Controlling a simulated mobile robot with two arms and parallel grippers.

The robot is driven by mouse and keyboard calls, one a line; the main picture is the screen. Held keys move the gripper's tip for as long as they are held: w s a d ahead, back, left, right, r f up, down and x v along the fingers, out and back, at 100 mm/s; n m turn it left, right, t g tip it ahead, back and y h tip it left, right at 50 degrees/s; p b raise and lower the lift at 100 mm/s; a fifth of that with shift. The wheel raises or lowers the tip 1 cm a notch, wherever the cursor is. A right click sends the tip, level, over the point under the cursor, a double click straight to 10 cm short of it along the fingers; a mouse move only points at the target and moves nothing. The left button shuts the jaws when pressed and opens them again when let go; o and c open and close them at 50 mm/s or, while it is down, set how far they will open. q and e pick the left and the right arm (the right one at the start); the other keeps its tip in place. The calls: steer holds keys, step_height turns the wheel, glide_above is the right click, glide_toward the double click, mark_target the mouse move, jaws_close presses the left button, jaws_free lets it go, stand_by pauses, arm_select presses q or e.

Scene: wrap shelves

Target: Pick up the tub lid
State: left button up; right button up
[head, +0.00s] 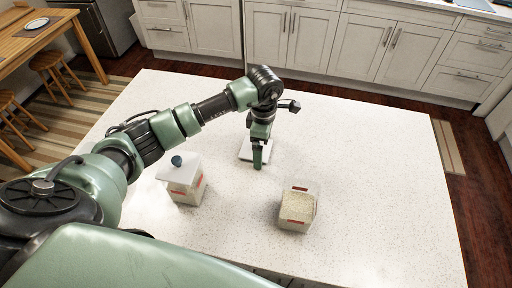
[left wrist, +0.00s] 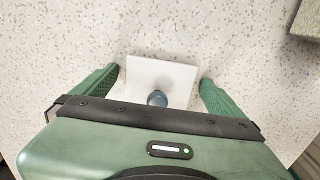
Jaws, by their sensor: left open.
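The tub lid (head: 245,152) is a white square plate lying on the white speckled counter. In the left wrist view the lid (left wrist: 150,72) shows its blue-grey round knob (left wrist: 157,98). My left gripper (head: 258,163) points down over the lid and hides part of it in the head view. In the left wrist view the open fingers of my left gripper (left wrist: 158,84) stand on either side of the lid, with nothing held. An open tub (head: 297,210) with pale grainy contents and red labels stands to the right and nearer. My right gripper is not in view.
A second tub (head: 188,190) stands at left under my arm, covered by a white lid with a blue knob. The counter (head: 360,170) is clear on the right and at the back. White cabinets (head: 350,45) stand beyond it; a wooden table (head: 35,32) is far left.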

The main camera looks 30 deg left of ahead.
arm_select(q)
steer(key=c, duration=1.3)
steer(key=shift+r, duration=0.1)
